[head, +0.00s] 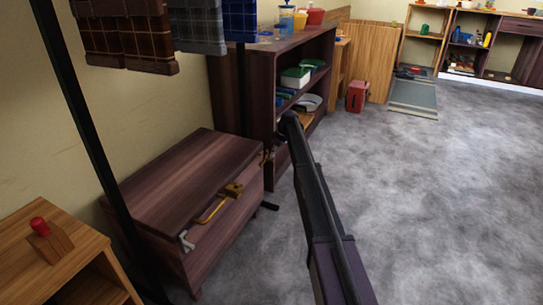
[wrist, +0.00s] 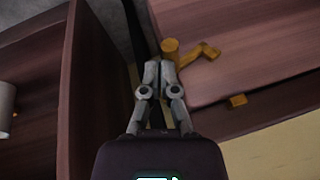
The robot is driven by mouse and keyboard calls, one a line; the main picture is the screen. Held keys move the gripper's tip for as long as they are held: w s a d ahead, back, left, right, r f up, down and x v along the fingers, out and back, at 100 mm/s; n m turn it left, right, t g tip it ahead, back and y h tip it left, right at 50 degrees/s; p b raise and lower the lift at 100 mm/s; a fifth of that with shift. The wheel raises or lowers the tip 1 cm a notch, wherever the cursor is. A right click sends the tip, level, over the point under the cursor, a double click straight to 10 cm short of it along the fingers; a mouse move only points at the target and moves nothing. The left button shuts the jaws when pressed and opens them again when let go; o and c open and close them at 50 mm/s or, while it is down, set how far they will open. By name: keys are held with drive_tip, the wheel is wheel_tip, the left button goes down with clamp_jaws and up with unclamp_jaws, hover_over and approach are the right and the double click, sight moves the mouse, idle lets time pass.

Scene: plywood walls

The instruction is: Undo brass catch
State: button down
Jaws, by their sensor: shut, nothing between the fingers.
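A dark reddish wooden chest (head: 190,170) stands by the wall in the head view. A brass catch (head: 233,190) with a block-like end and a bent bar sits at its front upper edge. In the wrist view a brass piece (wrist: 200,52) with a round knob lies against the wood, just beyond my fingertips. My gripper (wrist: 160,66) is shut and empty, its tips close to the knob; contact cannot be told.
A grey handle-like piece (head: 186,240) is at the chest's near front edge. A dark shelf unit (head: 300,50) stands behind the chest. A dark pole (head: 90,130) and hanging cloths (head: 125,35) are at left. A small brass piece (wrist: 237,100) shows below the knob. Grey floor is open at right.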

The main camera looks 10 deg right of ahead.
drive_tip(key=shift+s+f, duration=0.15)
idle(0.7)
drive_tip(key=shift+s+a, duration=0.45)
drive_tip(key=shift+s, duration=0.15)
drive_tip(key=shift+s, duration=0.1)
drive_tip(key=shift+r, duration=0.25)
drive_tip(key=w+d+r+p, duration=0.5)
drive_tip(key=d+r+p, duration=0.2)
drive_tip(key=r+p, duration=0.2)
drive_tip(key=shift+w+d+r+p, duration=0.25)
drive_tip(key=shift+w+r+p, duration=0.1)
drive_tip(key=shift+p, duration=0.15)
idle(0.5)
